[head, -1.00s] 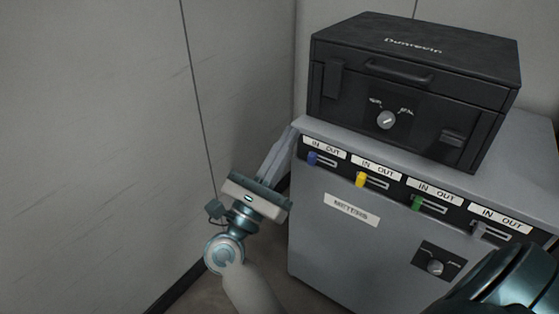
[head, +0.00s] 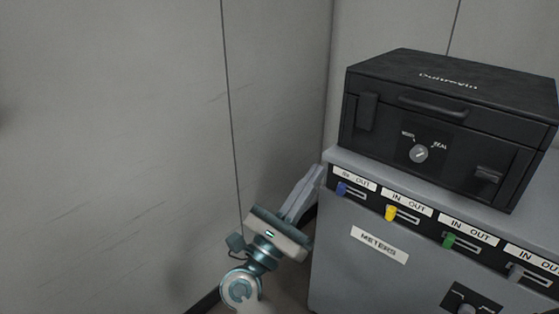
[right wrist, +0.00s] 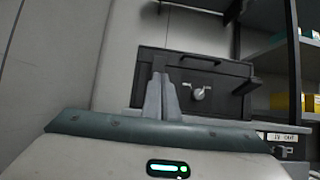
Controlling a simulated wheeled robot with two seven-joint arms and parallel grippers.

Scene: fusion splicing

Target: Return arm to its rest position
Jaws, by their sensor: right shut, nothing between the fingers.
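My right gripper (head: 316,174) is shut and empty, its two grey fingers together and pointing up and to the right. In the head view its tips overlap the left front edge of the grey cabinet (head: 345,285); I cannot tell whether they touch it. In the right wrist view the shut fingers (right wrist: 162,80) stand in front of a black case (right wrist: 222,72), with no object between them. My left gripper is out of view.
The black case (head: 385,140) with a handle and a dial sits on the cabinet. Below it are blue, yellow and green sliders (head: 449,240) under IN/OUT labels. Bare wall (head: 110,150) fills the left. Shelves (right wrist: 270,45) stand at the right in the wrist view.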

